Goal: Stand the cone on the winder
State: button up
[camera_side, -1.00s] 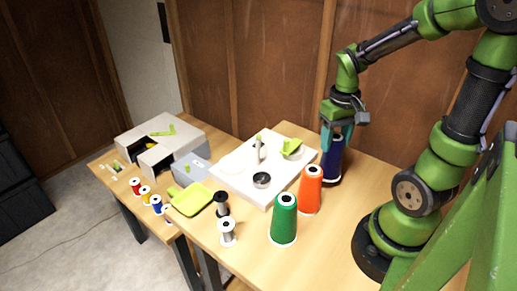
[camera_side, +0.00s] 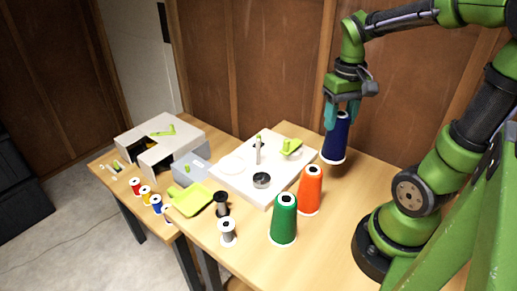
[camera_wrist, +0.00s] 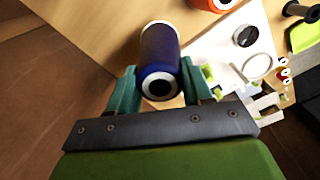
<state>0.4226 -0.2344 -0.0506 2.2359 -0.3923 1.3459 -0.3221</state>
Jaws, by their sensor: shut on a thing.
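My gripper (camera_side: 342,112) is shut on a dark blue thread cone (camera_side: 336,140). The cone hangs slightly tilted, above the back of the table and right of the winder. In the wrist view the blue cone (camera_wrist: 160,55) sits between the two teal fingers (camera_wrist: 155,88), its white-ringed top toward me. The winder is a white flat base (camera_side: 228,180) with an upright post (camera_side: 258,150), a dark round cup (camera_side: 262,180) and a lime green part (camera_side: 290,147). An orange cone (camera_side: 311,190) and a green cone (camera_side: 284,220) stand on the table in front.
A black spool (camera_side: 221,204) and a grey spool (camera_side: 227,233) stand near the table's left edge. A lime tray (camera_side: 192,198), a grey box (camera_side: 190,168) and several small spools (camera_side: 156,203) are further left. Wood panelling rises close behind the table.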

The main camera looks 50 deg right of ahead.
notch_tip(320, 180, up, 6)
jog(key=w+a+r+n, duration=0.1)
jog(key=w+a+n, duration=0.3)
jog(key=w, duration=0.9)
jog(key=w+a+f+n, duration=0.1)
jog(key=w+a+n, duration=0.1)
jog(key=w+a, duration=0.75)
notch_tip(320, 180, down, 9)
jog(key=shift+w+a, duration=0.25)
jog(key=shift+f, duration=1.7)
